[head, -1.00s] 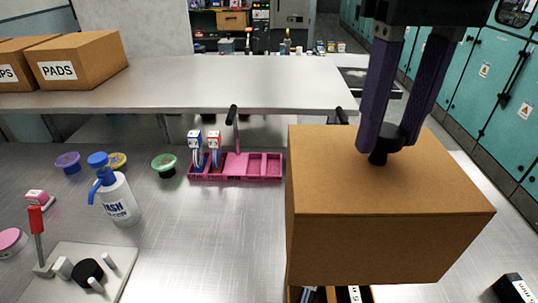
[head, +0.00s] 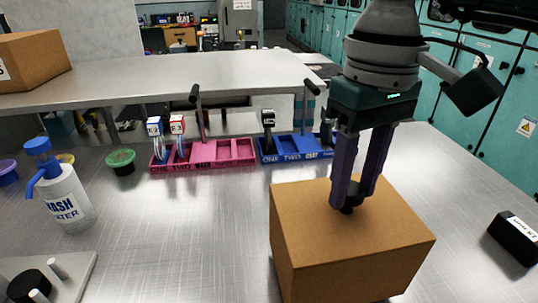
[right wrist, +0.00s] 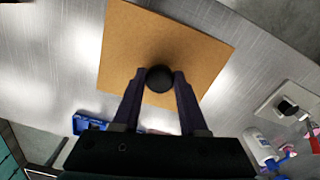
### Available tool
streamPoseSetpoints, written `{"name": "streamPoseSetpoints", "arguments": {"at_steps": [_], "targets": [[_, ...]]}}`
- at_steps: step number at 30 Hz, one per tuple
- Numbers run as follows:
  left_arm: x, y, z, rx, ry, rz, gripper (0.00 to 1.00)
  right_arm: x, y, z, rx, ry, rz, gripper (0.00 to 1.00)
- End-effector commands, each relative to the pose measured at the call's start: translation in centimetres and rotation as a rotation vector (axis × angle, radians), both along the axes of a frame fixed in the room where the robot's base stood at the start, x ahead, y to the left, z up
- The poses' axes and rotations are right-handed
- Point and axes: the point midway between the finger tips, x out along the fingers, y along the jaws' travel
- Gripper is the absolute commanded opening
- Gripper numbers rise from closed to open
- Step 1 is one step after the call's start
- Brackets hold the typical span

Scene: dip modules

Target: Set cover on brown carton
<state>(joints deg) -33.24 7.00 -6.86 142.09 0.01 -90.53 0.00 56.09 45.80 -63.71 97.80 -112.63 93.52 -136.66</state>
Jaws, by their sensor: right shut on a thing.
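The cover (head: 350,250) is a brown cardboard box top with a black knob (head: 346,208) on its upper face. My right gripper (head: 350,196) points down and is shut on the knob. In the right wrist view the cover (right wrist: 195,40) shows from above, with the round black knob (right wrist: 159,79) between the fingertips. My left gripper is not in view.
A pink tray (head: 235,152) and a blue tray (head: 292,147) stand behind the cover. A black block (head: 514,240) lies at the right.

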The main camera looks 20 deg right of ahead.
Motion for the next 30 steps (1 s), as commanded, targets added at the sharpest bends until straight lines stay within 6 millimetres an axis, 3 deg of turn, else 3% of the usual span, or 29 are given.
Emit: {"name": "streamPoseSetpoints", "arguments": {"at_steps": [1,2,18,19,26,30], "targets": [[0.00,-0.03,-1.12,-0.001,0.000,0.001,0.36,0.02,-0.19,-1.42,0.000,0.000,0.001,0.00],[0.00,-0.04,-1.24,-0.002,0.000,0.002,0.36,0.03,-0.26,-1.63,0.000,0.000,0.003,0.00],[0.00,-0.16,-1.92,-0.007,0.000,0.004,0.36,0.05,-0.30,-2.17,-0.001,-0.001,0.005,0.00],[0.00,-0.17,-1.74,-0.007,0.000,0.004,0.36,0.04,-0.30,-2.00,-0.001,0.000,0.005,0.46],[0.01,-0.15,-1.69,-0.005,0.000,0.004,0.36,0.03,-0.29,-1.97,-0.001,0.000,0.005,0.72],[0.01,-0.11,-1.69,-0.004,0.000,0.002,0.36,0.03,-0.29,-1.98,-0.001,0.000,0.005,0.72]]}}
